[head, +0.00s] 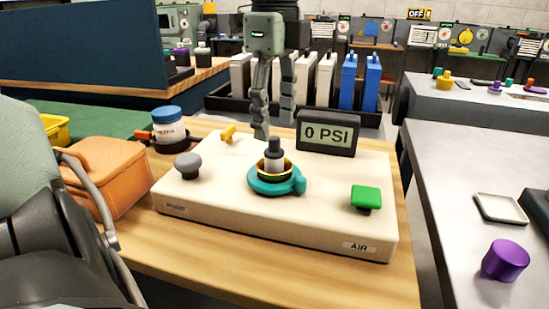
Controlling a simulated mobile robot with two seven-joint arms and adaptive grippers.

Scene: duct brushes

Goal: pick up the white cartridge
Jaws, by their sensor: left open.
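A small pale cartridge with a dark cap (273,158) stands upright in a teal ring (277,186) on the cream test box (225,205). My left gripper (274,125) points down with its fingers apart, just above and behind the dark cap. I see nothing between its fingers. Taller white blocks (325,80) and blue blocks (348,82) stand upright in a black rack (225,102) behind the box. My right gripper is not in view.
The box carries a grey knob (187,165), a yellow lever (228,132), a green button (366,197) and a display reading 0 PSI (327,132). An orange container (105,170) and a blue-lidded jar (169,126) stand left. A purple cylinder (505,261) is on the right bench.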

